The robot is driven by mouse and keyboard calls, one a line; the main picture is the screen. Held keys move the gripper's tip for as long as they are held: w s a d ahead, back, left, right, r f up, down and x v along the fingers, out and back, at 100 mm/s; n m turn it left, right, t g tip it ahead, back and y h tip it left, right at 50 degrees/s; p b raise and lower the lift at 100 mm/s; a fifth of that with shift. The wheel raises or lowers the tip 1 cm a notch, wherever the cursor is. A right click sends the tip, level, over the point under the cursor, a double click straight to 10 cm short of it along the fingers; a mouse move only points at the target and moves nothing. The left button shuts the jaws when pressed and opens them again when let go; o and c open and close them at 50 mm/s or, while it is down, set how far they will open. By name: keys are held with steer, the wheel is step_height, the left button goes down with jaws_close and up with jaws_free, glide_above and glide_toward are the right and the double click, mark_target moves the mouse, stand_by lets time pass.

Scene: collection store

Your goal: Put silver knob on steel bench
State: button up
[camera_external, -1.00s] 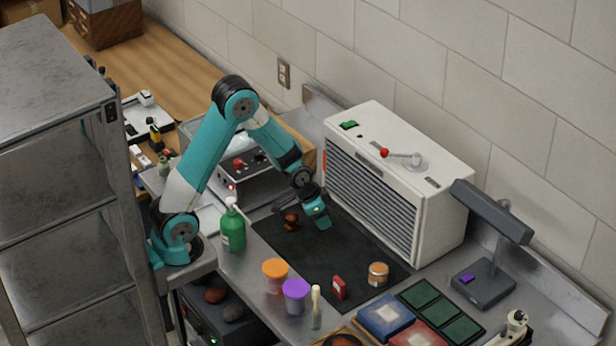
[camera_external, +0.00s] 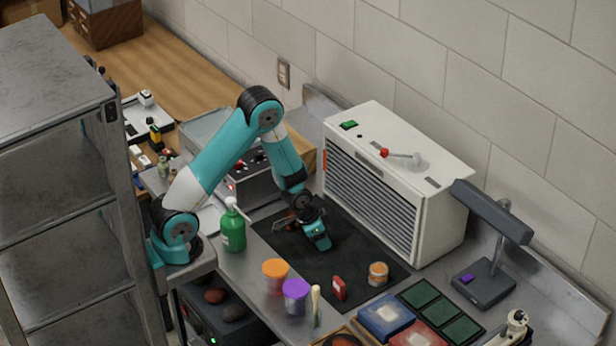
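I cannot make out a silver knob for certain in the external view. A small dark reddish-brown item (camera_external: 284,224) lies on the black mat (camera_external: 345,262), partly hidden by my arm. The steel bench (camera_external: 257,254) is the grey metal surface around and under the mat. My gripper (camera_external: 319,243) points down low over the middle of the mat, to the right of the brown item. Its fingers are too small to tell their opening, and anything between them is hidden.
A white louvred cabinet (camera_external: 440,228) stands behind the mat. A green bottle (camera_external: 233,232), orange-lidded cup (camera_external: 275,277), purple-lidded cup (camera_external: 295,297), red item (camera_external: 339,288) and orange-banded tin (camera_external: 378,274) stand around the front. Bare mat lies right of my gripper.

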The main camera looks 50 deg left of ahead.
steer(key=shift+o, duration=1.2)
steer(key=shift+r, duration=0.1)
steer(key=shift+r+p, duration=0.25)
steer(key=shift+p, duration=0.05)
steer(key=v, duration=1)
steer(key=s+a+r+n+g+y, duration=0.1)
steer(key=s+a+r+n+y, duration=0.1)
steer(key=s+a+r, duration=0.3)
steer(key=s+a+r+n+g+y, duration=0.1)
steer(key=s+a+r+n, duration=0.4)
steer(key=a, duration=0.6)
steer(key=shift+s+a+y+b, duration=0.25)
steer(key=shift+s+y+b, duration=0.2)
steer(key=shift+y, duration=0.45)
steer(key=shift+o, duration=0.3)
steer(key=s+a+r+n+g+y, duration=0.1)
steer(key=s+a+r+n+g, duration=0.1)
steer(key=s, duration=0.7)
steer(key=a+r+n, duration=0.1)
steer(key=a+n, duration=0.1)
steer(key=shift+a+n, duration=0.25)
steer(key=shift+n, duration=0.15)
steer(key=shift+r, duration=0.15)
